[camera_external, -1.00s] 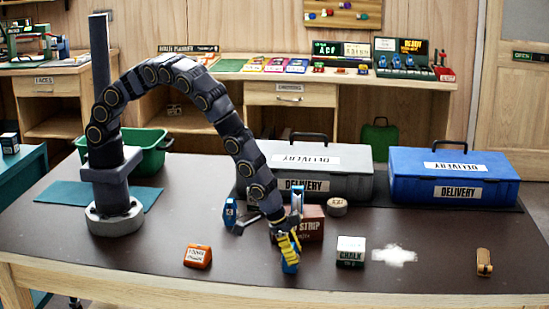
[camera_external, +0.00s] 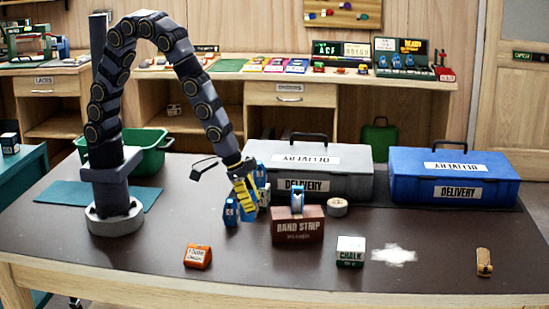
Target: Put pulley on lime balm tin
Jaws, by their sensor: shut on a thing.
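My gripper (camera_external: 246,198), with yellow-and-black fingers, is left of the brown box, above the table's middle. It is shut on a small blue thing (camera_external: 241,187), which looks like the pulley; the fingers hide much of it. A small pale-green patch (camera_external: 264,191) just right of the fingers may be the lime balm tin, mostly hidden behind the gripper. I cannot tell whether the held thing touches it. Another blue thing (camera_external: 231,212) stands on the table just left of the gripper.
The brown hand strip box (camera_external: 297,230) has a blue thing (camera_external: 297,200) at its top. A tape roll (camera_external: 337,207), chalk box (camera_external: 350,252), orange block (camera_external: 198,257) and tan item (camera_external: 484,262) lie around. Grey (camera_external: 310,170) and blue (camera_external: 455,178) delivery boxes stand behind.

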